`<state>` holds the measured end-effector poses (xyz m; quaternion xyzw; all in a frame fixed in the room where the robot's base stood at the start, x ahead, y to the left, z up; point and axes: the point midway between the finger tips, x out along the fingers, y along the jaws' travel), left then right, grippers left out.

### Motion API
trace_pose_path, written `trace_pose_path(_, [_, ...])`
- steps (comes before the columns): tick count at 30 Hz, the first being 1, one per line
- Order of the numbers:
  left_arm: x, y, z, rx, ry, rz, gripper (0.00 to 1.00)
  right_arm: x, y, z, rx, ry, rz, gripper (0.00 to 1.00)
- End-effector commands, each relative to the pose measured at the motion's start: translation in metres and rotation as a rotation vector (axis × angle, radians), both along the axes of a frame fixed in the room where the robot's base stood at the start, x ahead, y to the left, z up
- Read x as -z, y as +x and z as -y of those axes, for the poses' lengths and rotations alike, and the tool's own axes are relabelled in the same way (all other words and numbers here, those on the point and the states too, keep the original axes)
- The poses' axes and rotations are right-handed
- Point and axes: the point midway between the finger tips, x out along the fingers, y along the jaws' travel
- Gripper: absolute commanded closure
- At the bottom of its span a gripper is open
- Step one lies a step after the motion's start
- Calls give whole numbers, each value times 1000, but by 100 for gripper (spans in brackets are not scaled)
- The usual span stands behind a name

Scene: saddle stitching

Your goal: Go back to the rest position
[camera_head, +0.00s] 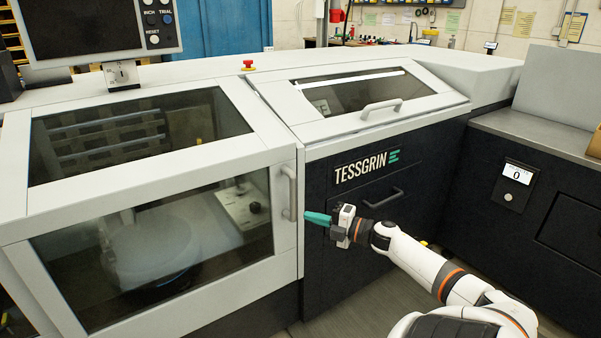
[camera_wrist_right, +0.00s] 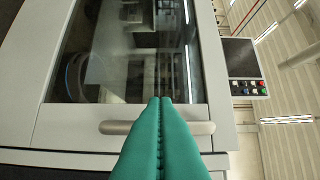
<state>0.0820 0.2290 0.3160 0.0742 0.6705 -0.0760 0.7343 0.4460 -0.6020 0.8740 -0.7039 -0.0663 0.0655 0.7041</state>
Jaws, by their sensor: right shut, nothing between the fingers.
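My right gripper (camera_head: 308,217) reaches in from the lower right in the head view. Its teal fingers are pressed together and hold nothing. The fingertips are close to the lower end of the vertical door handle (camera_head: 288,193) on the left cover. In the right wrist view the shut fingers (camera_wrist_right: 160,102) overlap the handle (camera_wrist_right: 200,128), which passes behind them. I cannot tell whether they touch it. The windowed door (camera_head: 150,245) looks shut. My left gripper does not show in either view.
The grey and black stitching machine (camera_head: 345,215) fills the space ahead. A sloped lid (camera_head: 350,92) with its own handle (camera_head: 381,108) looks shut. A red emergency button (camera_head: 248,64) and a control panel (camera_head: 95,25) are on top. A second unit (camera_head: 560,190) stands at right. Floor shows below my arm.

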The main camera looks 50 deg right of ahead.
Motion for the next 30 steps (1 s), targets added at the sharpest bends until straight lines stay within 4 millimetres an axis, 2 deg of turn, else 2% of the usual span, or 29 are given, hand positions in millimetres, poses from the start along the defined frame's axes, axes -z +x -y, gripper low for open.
trace_pose_path(4, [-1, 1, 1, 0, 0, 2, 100, 0, -12, 2, -1, 0, -1, 100])
trace_pose_path(13, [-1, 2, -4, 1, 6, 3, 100, 1, -14, 3, 2, 2, -1, 100])
trace_pose_path(15, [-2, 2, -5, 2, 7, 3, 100, 10, -16, 5, 21, 23, -13, 100])
trace_pose_path(17, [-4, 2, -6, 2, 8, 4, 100, 26, -21, 9, 60, 64, -38, 100])
trace_pose_path(20, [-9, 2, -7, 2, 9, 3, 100, 77, -35, 16, 169, 183, -109, 100])
trace_pose_path(23, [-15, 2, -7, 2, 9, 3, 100, 146, -58, 14, 309, 332, -213, 100])
trace_pose_path(24, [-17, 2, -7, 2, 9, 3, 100, 175, -69, 10, 364, 392, -259, 100])
trace_pose_path(26, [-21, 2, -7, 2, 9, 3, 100, 217, -86, -1, 443, 474, -329, 100])
trace_pose_path(27, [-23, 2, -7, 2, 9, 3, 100, 244, -99, -10, 493, 525, -378, 100])
trace_pose_path(30, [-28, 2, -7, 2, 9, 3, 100, 306, -132, -42, 609, 642, -500, 100])
